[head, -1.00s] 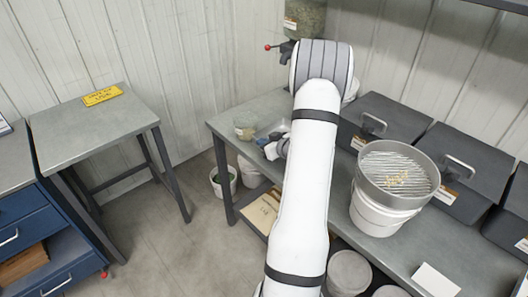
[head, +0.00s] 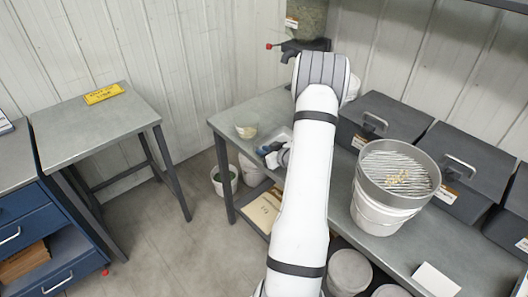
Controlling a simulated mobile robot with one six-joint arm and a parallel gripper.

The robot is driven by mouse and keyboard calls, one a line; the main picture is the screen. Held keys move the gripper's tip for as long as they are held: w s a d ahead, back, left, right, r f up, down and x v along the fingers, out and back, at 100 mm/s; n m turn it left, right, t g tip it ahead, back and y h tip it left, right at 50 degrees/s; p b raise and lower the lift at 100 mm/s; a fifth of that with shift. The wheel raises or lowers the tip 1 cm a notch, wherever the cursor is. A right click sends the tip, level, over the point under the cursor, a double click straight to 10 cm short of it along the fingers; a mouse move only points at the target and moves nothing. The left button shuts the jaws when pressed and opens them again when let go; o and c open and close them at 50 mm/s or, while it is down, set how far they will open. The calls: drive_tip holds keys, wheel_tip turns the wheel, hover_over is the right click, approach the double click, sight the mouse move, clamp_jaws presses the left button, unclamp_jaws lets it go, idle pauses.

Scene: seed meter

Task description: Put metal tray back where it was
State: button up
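My white arm reaches from the bottom centre over the grey workbench (head: 478,244). My gripper (head: 266,151) is low over the bench's left end, partly hidden behind my arm; its fingers are too small to tell open from shut. A pale grey patch beside it, partly covered by my arm, may be the metal tray (head: 283,134); I cannot tell whether the gripper touches it. A small clear container with beige contents (head: 247,126) is just left of and beyond the gripper, near the bench's left edge.
A seed hopper (head: 308,20) with a red-tipped lever is on the wall behind. A round sieve (head: 428,163) sits on a white bucket (head: 375,216). Dark lidded boxes (head: 383,117) line the bench's back. A side table (head: 90,132) holds a yellow sign (head: 104,94); its top is otherwise clear.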

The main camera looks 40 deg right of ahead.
drive_tip(key=shift+o, duration=0.4)
drive_tip(key=shift+r, duration=0.1)
drive_tip(key=shift+s+r, duration=0.1)
drive_tip(key=shift+r, duration=0.05)
drive_tip(key=b+v, duration=0.1)
drive_tip(key=v, duration=1)
drive_tip(key=shift+s+r, duration=0.1)
drive_tip(key=shift+s, duration=0.25)
drive_tip(key=w+a+r+m+g+h, duration=0.1)
drive_tip(key=w+a+r+g+h, duration=0.3)
drive_tip(key=a+r, duration=0.8)
drive_tip(key=s+a+r+g+y, duration=0.1)
drive_tip(key=s+a+r+g, duration=0.1)
drive_tip(key=s+a, duration=0.7)
drive_tip(key=s+a+r+g+y, duration=0.2)
drive_tip(key=s+a+r+g, duration=0.1)
drive_tip(key=s+a, duration=0.6)
drive_tip(key=a+g, duration=0.1)
drive_tip(key=a, duration=0.2)
